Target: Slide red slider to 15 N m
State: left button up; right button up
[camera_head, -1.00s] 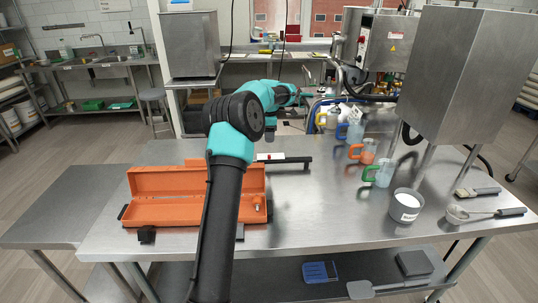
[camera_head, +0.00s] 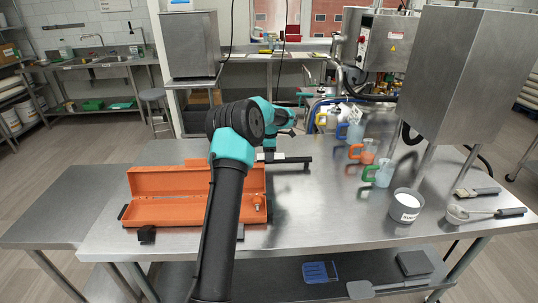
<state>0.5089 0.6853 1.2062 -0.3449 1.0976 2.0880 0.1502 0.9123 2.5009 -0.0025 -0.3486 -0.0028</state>
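A dark torque wrench (camera_head: 306,161) with a pale scale strip (camera_head: 290,157) lies on the steel table behind the orange case. The red slider does not show now; my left arm covers the part of the wrench where red showed before. My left gripper (camera_head: 268,157) points down at the left part of the wrench, at or just above it. Its fingers are too small and hidden to tell open from shut, or whether they touch the slider. My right gripper is not in view.
An open orange case (camera_head: 165,181) lies at left front, partly behind my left arm. Several handled jugs, including a green-handled one (camera_head: 381,173), and a white-filled pot (camera_head: 405,205) stand at right. A brush (camera_head: 478,191) lies beyond. The middle front table is clear.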

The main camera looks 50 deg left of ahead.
pick_arm(q)
grip_shut()
jog(key=shift+w, duration=0.1)
jog(key=shift+w+d, duration=0.25)
jog(key=shift+d, duration=0.05)
jog(key=shift+o, duration=0.4)
grip_release()
jog(key=shift+r, duration=0.15)
notch_tip(320, 180, up, 17)
dwell(0.5)
